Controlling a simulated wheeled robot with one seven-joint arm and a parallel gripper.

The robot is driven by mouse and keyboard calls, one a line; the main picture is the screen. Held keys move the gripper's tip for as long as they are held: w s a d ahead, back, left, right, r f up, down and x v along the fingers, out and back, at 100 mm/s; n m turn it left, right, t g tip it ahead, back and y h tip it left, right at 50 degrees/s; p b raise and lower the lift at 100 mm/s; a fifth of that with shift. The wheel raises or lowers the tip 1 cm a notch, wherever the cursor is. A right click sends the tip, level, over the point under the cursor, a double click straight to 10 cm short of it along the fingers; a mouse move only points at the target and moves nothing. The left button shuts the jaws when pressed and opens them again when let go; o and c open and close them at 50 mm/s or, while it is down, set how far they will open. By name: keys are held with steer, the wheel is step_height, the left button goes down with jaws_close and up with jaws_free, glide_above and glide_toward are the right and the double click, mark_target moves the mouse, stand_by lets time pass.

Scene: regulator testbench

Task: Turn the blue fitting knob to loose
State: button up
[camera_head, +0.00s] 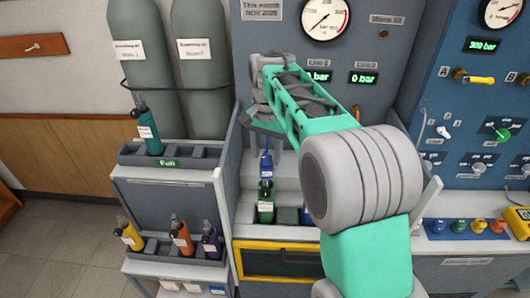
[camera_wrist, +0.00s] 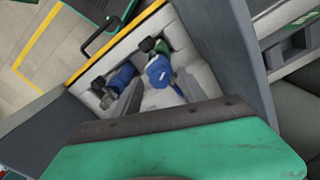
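A blue fitting (camera_head: 266,158) with a pale label stands in the bay below the gauge panel, behind a green bottle. It also shows in the wrist view as a blue rounded top (camera_wrist: 159,71) near the middle. I cannot make out its knob clearly or whether it is tight or loose. My gripper (camera_head: 265,127) is at the end of my teal arm, just above the blue fitting in the head view.
A green bottle (camera_head: 266,203) and a blue bottle (camera_head: 307,214) stand in the bay's front rack, above a yellow-framed drawer (camera_head: 280,247). Grey side walls bound the bay. Left are a rack (camera_head: 185,160) with a teal bottle (camera_head: 147,132) and large cylinders (camera_head: 199,70). A control panel (camera_head: 455,120) stands right.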

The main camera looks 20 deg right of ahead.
mark_target(266, 156)
step_height(266, 156, up, 7)
steer(key=shift+f+b, duration=0.1)
steer(key=shift+b, duration=0.2)
steer(key=shift+r, duration=0.5)
steer(key=shift+s, duration=0.1)
